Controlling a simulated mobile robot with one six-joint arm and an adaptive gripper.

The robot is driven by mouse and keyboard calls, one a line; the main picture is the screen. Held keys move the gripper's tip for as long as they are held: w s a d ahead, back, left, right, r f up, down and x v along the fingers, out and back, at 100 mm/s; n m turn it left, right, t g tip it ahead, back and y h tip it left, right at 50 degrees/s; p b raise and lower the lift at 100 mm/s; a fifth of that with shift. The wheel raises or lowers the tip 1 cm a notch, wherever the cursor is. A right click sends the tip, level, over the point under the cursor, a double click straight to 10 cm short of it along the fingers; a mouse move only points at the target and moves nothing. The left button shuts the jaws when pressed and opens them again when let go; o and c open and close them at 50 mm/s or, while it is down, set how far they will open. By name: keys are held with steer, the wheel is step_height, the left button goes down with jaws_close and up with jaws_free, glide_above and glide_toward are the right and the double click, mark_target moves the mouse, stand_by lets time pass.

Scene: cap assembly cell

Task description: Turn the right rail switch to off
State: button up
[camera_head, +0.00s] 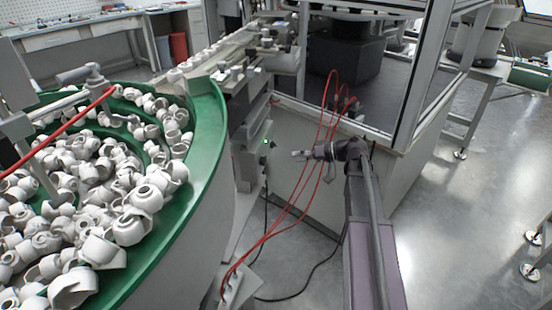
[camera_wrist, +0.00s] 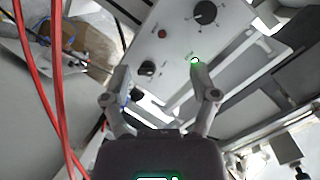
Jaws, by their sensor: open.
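A light grey control panel (camera_wrist: 178,48) fills the middle of the wrist view. It bears a black switch knob (camera_wrist: 147,69), a lit green lamp (camera_wrist: 195,60), a red button (camera_wrist: 162,33) and a larger black dial (camera_wrist: 204,12). No label marks which is the right rail switch. My gripper (camera_wrist: 161,80) is open and empty, its fingers spread below the panel in the picture, the black knob showing between them. In the head view my gripper (camera_head: 298,155) points left towards the panel's green lamp (camera_head: 264,141), apart from the panel; the knob's setting is too small to read.
Red hoses (camera_head: 318,140) loop close beside my gripper, and pass along the left in the wrist view (camera_wrist: 42,70). A green-rimmed bowl (camera_head: 212,120) full of white caps (camera_head: 105,180) stands at left. A glass-walled enclosure (camera_head: 420,70) stands behind my arm. Open floor lies right.

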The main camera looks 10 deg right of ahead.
steer(key=t+y+b, duration=0.2)
steer(key=b, duration=0.3)
glide_toward(276, 146)
steer(key=s+d+f, duration=0.2)
steer(key=shift+w+d+r+n+t+y, duration=0.15)
steer(key=shift+d, duration=0.25)
steer(key=shift+w+d+r+n+t+y, duration=0.15)
steer(key=shift+w+d+r, duration=0.05)
steer(key=shift+d, duration=0.15)
steer(key=shift+a, duration=0.1)
steer(key=x, duration=1.3)
steer(key=shift+w+a, duration=0.2)
steer(key=shift+a, duration=0.05)
jaws_close()
